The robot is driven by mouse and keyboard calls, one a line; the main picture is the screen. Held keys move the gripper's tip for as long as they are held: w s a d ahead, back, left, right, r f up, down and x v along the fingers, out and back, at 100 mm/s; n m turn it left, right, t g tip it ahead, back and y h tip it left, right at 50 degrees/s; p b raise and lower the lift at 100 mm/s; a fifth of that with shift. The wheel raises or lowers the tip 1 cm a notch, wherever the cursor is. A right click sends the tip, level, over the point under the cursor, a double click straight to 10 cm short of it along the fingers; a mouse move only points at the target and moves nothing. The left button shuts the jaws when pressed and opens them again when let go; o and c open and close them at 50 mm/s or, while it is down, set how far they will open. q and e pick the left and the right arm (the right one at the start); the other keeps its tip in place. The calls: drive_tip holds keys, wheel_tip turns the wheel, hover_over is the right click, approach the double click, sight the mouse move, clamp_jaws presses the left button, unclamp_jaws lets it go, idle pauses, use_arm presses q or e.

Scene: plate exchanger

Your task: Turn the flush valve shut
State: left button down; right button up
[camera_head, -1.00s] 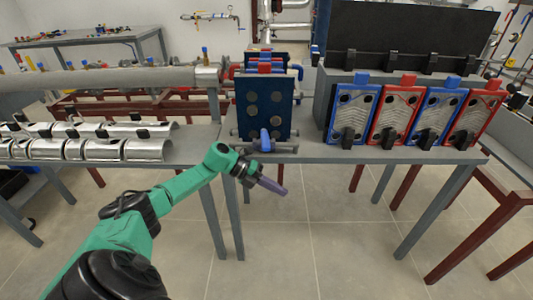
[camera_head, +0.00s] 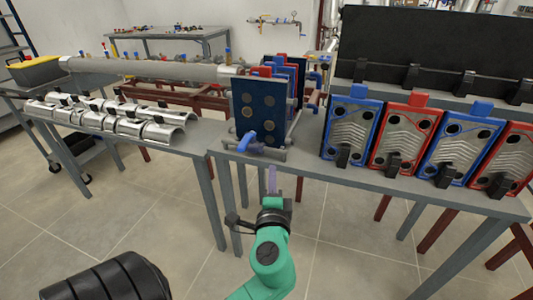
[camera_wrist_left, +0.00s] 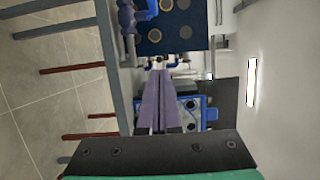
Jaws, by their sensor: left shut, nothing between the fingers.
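A blue-handled valve (camera_head: 252,146) sits low at the front of the dark blue plate stack (camera_head: 262,106), by the table's front edge. No label shows on it, so I cannot tell from the pictures whether it is the flush valve. In the left wrist view a blue valve part (camera_wrist_left: 128,18) shows at the top, beside the dark blue plate (camera_wrist_left: 180,28). My left gripper (camera_head: 272,168), with purple fingers, is below and right of the valve in the head view, apart from it. Its fingers (camera_wrist_left: 158,74) are together and empty. My right gripper is not in view.
Blue and red plates (camera_head: 352,128) stand on the grey table (camera_head: 312,170) to the right, before a black panel (camera_head: 430,52). Silver half-shells (camera_head: 110,117) lie on the left table. A long grey pipe (camera_head: 150,69) runs behind them. Open floor lies in front.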

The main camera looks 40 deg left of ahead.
sight(247, 140)
use_arm(q)
drive_tip(key=w+a+p, duration=0.3)
drive_tip(key=w+a, duration=0.2)
drive_tip(key=a, duration=0.6)
drive_tip(key=shift+w+a, duration=0.2)
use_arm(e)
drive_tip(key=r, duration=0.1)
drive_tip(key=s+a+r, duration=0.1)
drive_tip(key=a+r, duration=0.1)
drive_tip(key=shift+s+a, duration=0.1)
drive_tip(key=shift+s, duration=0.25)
use_arm(q)
drive_tip(key=shift+f, duration=0.1)
